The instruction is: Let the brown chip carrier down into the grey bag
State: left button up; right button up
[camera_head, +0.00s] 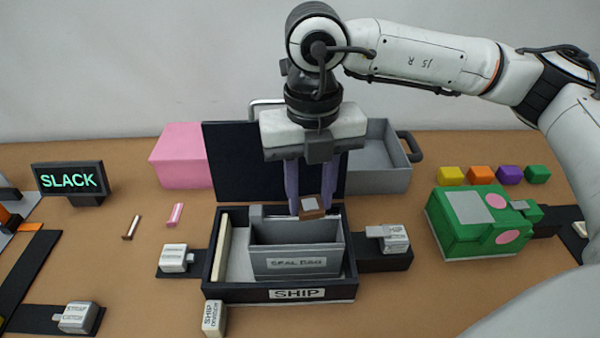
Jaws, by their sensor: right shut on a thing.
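The brown chip carrier (312,208), a small brown block with a pale grey top, is between the purple fingertips of my right gripper (306,203). My right gripper points down and is shut on it. The grey bag (296,269), an open-topped grey box labelled "SEAL BAG", stands inside the dark SHIP box (225,292). The carrier shows at the bag's back rim, right of its middle; its exact height above the bag is hard to tell. My left gripper is not in view.
The SHIP box's dark lid (230,165) stands open behind my gripper. A pink block (180,155) and grey bin (385,150) flank it. A green box (470,235) is right, the SLACK sign (68,179) left. Latch fixtures sit beside the SHIP box.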

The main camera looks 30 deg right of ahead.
aim_at(306, 250)
jog(key=shift+w+r+m, duration=0.2)
jog(key=shift+w+m, duration=0.1)
jog(key=shift+m, duration=0.6)
jog(key=shift+f, duration=2.9)
jog(key=shift+f+b, duration=2.6)
jog(key=shift+f, duration=1.8)
jog(key=shift+f+b, duration=0.3)
jog(key=shift+f, duration=0.3)
jog(key=shift+f+b, duration=0.3)
jog(key=shift+f, duration=0.25)
jog(key=o, duration=1.1)
